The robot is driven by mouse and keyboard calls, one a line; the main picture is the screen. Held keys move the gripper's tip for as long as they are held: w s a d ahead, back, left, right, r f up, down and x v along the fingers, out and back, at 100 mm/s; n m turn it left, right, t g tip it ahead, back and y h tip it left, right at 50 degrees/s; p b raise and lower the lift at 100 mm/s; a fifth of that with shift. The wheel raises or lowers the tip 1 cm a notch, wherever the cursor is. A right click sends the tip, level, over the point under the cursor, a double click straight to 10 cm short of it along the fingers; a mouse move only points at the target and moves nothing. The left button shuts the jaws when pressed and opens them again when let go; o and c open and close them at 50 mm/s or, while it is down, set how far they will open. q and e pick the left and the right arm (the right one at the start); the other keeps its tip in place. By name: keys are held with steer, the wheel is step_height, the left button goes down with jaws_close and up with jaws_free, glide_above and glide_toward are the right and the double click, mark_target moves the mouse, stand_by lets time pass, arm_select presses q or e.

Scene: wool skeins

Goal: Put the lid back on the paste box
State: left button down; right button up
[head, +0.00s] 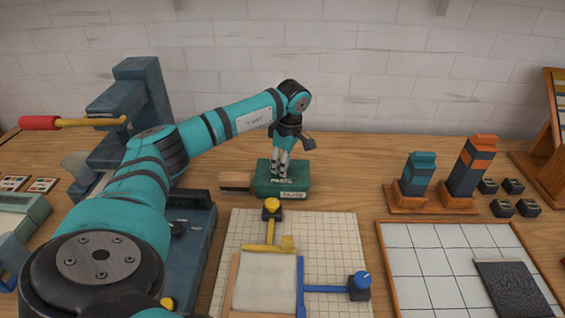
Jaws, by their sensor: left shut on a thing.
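The green paste box (268,191) stands on the wooden table near the middle of the head view, with a pale label on its front. Its green lid (298,179), lettered PASTE, is at the top of the box. From this angle I cannot tell whether it rests fully on the rim or sits just above it. My left gripper (281,171) points down over the box and is shut on the lid. Its fingers hide the part they hold and some of the lid's top. My right gripper is not in view.
A wooden block (236,181) lies close to the box's left. A gridded board (342,231) with yellow and blue stops is in front. A blue-grey press (135,100) with a red-handled lever is at left. Table right of the box is clear.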

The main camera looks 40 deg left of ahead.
arm_select(q)
steer(key=c, duration=0.6)
jaws_free()
steer(key=shift+o, duration=0.2)
steer(key=shift+r+p, duration=2.8)
steer(key=shift+r, duration=0.7)
jaws_close()
steer(key=shift+f, duration=0.15)
